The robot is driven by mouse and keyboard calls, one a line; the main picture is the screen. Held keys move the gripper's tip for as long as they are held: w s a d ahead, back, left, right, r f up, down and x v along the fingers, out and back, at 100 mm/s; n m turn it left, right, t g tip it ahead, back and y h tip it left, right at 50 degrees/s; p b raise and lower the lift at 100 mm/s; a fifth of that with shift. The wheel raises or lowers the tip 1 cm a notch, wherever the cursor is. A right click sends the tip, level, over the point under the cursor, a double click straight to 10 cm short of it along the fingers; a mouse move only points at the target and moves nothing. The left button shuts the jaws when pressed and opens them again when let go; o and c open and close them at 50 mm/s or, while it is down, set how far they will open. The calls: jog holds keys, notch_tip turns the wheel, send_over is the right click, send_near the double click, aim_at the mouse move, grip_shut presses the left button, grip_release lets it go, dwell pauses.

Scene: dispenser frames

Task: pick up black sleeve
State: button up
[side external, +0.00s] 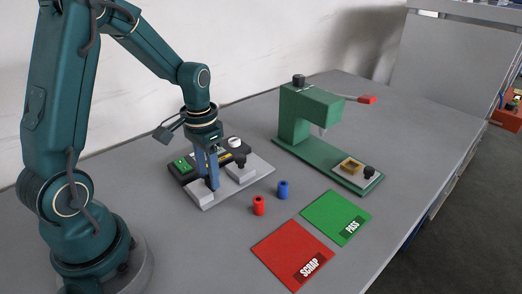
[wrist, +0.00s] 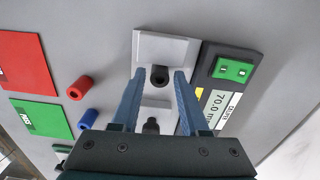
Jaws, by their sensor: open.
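A black sleeve-like cylinder (wrist: 159,76) shows in the wrist view at the near edge of a light grey block (wrist: 165,45). My gripper (wrist: 160,72) is open, with one blue finger on each side of this cylinder and visible gaps between. In the side external view my gripper (side external: 212,184) points down at the left block (side external: 199,194) of a grey plate, and its fingers largely hide what is there. A second black piece (side external: 240,160) stands on the right block and also shows between the fingers in the wrist view (wrist: 151,126).
A readout box with green buttons (side external: 183,164) stands close behind the plate. A red sleeve (side external: 258,205) and a blue sleeve (side external: 283,190) stand to the right, near the red SCRAP mat (side external: 285,250) and green PASS mat (side external: 330,211). A green press (side external: 300,120) stands behind them.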

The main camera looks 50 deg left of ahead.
jog(key=shift+f, duration=0.95)
grip_shut()
jog(key=shift+r, duration=0.15)
